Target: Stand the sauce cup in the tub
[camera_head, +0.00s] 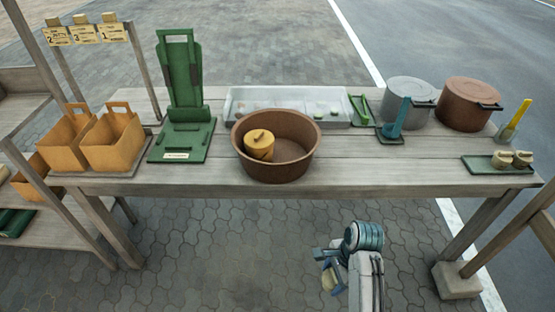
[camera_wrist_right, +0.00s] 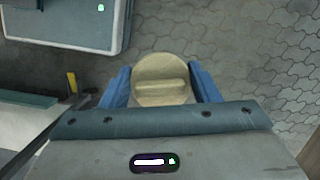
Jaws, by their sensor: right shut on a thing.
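The tub (camera_head: 300,165) is a wide brown round vessel on the table, near its front middle. A yellow lidded pot (camera_head: 260,146) stands inside it, at its left side. My right gripper (camera_head: 328,276) is in front of the table, over the paving, below and right of the tub in the head view. It is shut on a small cup with a round beige lid, apparently the sauce cup (camera_wrist_right: 161,80). In the right wrist view the lid, with a raised bar handle, sits between the blue fingers. The cup's body is mostly hidden. My left gripper is out of view.
A green tray (camera_head: 475,165) with two small lidded cups (camera_head: 512,159) is at the table's right end. Grey (camera_head: 408,100) and brown (camera_head: 468,105) pots stand behind. A pale tray (camera_head: 240,108) is behind the tub, a green stand (camera_head: 185,100) to its left.

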